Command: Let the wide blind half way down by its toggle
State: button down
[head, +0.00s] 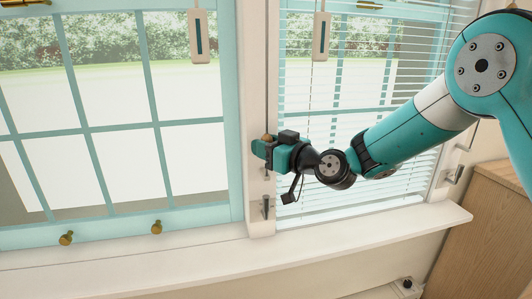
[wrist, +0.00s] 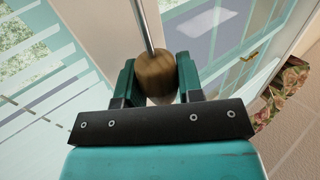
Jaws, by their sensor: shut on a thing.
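A small brown wooden toggle (wrist: 157,72) hangs at the end of a cord, between my two fingers in the wrist view. My gripper (wrist: 157,84) is shut on it. In the head view my gripper (head: 259,149) is at the white post between the two windows, with the toggle's brown top (head: 267,137) just above the fingers. The toggle's cord (head: 266,90) runs straight up the post. A slatted blind (head: 350,160) hangs down over the right window. No slats show over the part of the wider left window (head: 110,120) in view; its top is cut off.
A metal cleat (head: 265,207) is on the post below my gripper, and another (head: 456,175) is at the right. White tags (head: 199,36) and (head: 321,37) hang above. The white sill (head: 200,257) runs below; a wooden cabinet (head: 490,220) stands at the right.

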notch_tip(320, 180, up, 15)
jog(key=p, duration=0.4)
jog(key=shift+f, duration=0.15)
jog(key=c, duration=0.7)
grip_release()
jog(key=shift+c, duration=0.2)
jog(key=b+v, duration=0.4)
jog(key=v, duration=1.3)
jog(key=shift+d, duration=0.2)
jog(key=shift+s, duration=0.15)
